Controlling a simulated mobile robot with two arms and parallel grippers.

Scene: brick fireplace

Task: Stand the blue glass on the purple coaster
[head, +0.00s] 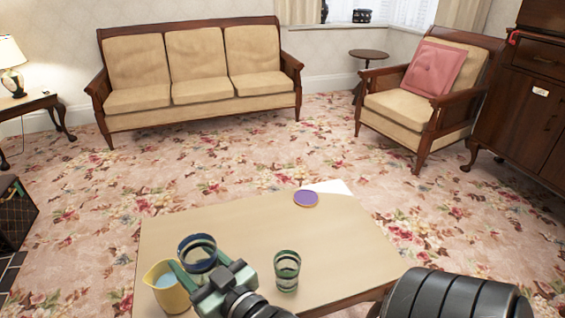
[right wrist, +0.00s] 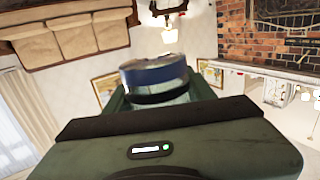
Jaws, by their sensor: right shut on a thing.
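The blue glass (head: 197,247) is between the fingers of my right gripper (head: 199,272), which is shut on it above the left part of the table. In the right wrist view the blue-banded glass (right wrist: 153,74) sits between the fingers, its lower part hidden by the gripper body. The purple coaster (head: 306,198) lies flat and bare near the table's far edge, to the right of and beyond the held glass. My left gripper is not in view.
The low wooden table (head: 245,225) is clear between the held glass and the coaster. A green glass (head: 287,273) stands near the front. A yellow jug (head: 166,290) stands at the front left, close to my right gripper. White paper (head: 332,187) lies beside the coaster.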

